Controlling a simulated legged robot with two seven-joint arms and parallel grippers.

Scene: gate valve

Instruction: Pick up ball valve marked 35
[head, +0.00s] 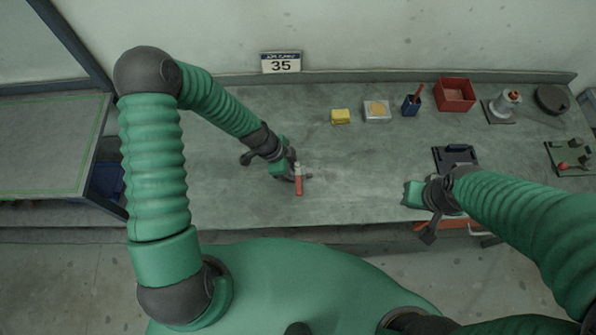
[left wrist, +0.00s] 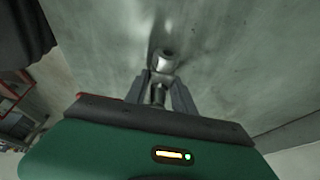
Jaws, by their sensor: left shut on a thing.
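The ball valve with a red lever handle (head: 299,183) is at the left gripper, over the left-middle part of the workbench. In the left wrist view its metal body (left wrist: 163,63) sits between the two fingers. My left gripper (head: 293,175) is shut on the valve; whether the valve touches the bench is hard to tell.
The workbench (head: 230,195) is clear around the valve. Along its back stand a yellow block (head: 341,116), a small tray (head: 377,110), a blue cup (head: 411,105), a red bin (head: 455,95) and a white flanged part (head: 504,104). A dark tray (head: 455,157) lies near my right arm.

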